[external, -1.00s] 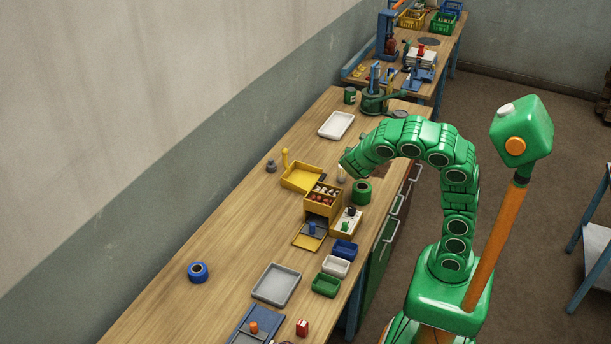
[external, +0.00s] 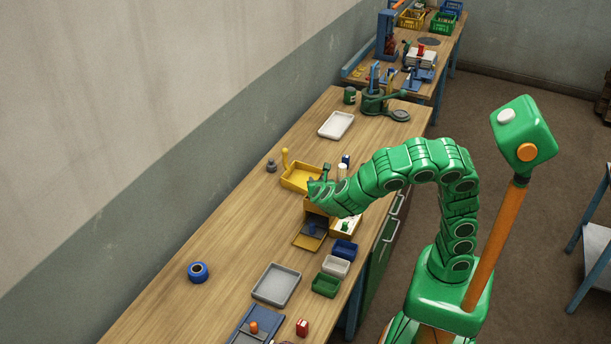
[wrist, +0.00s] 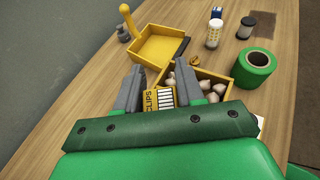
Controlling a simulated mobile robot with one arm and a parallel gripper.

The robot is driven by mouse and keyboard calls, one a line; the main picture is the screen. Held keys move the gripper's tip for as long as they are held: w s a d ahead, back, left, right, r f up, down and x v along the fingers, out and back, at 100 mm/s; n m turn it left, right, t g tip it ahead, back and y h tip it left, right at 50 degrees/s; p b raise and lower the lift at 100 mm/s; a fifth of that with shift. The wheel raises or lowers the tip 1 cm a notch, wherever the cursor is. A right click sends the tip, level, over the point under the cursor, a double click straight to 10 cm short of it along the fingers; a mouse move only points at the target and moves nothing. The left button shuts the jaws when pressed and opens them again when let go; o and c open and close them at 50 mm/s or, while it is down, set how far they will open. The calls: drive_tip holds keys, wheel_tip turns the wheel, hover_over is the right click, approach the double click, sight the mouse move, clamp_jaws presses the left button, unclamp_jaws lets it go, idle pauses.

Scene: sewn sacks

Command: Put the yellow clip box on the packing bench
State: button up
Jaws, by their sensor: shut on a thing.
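The yellow clip box (wrist: 151,101), with a CLIPS label and a white striped face, sits between the two grey fingers of my gripper (wrist: 158,90) in the wrist view. My gripper is shut on it. The box's lower part is hidden behind my green wrist. In the external view my gripper (external: 319,186) is over the near wooden bench (external: 225,230), at the yellow divided bin, and the clip box cannot be made out there. Which bench is the packing bench is not marked.
The yellow bin (wrist: 222,78) holding pale bulbs is right beside the fingers. A yellow tray (wrist: 160,46), a green roll (wrist: 256,68) and a white jar (wrist: 214,33) stand beyond. A far bench (external: 452,50) carries crates. The near bench's left side is mostly clear.

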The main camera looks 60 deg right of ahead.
drive_tip(key=s+a+n+t+y, duration=0.3)
drive_tip(key=a+n, duration=0.1)
drive_tip(key=a, duration=1.7)
drive_tip(key=s+a+n+t+y, duration=0.1)
drive_tip(key=s+a+n+y, duration=0.1)
drive_tip(key=s+a, duration=0.55)
drive_tip(key=s+a+n+t+y, duration=0.1)
drive_tip(key=s+a, duration=0.3)
drive_tip(key=a, duration=0.6)
drive_tip(key=shift+y, duration=0.3)
drive_tip(key=shift+f, duration=7.7)
drive_tip(key=shift+w, duration=0.1)
drive_tip(key=o, duration=1)
drive_tip(key=shift+f, duration=0.1)
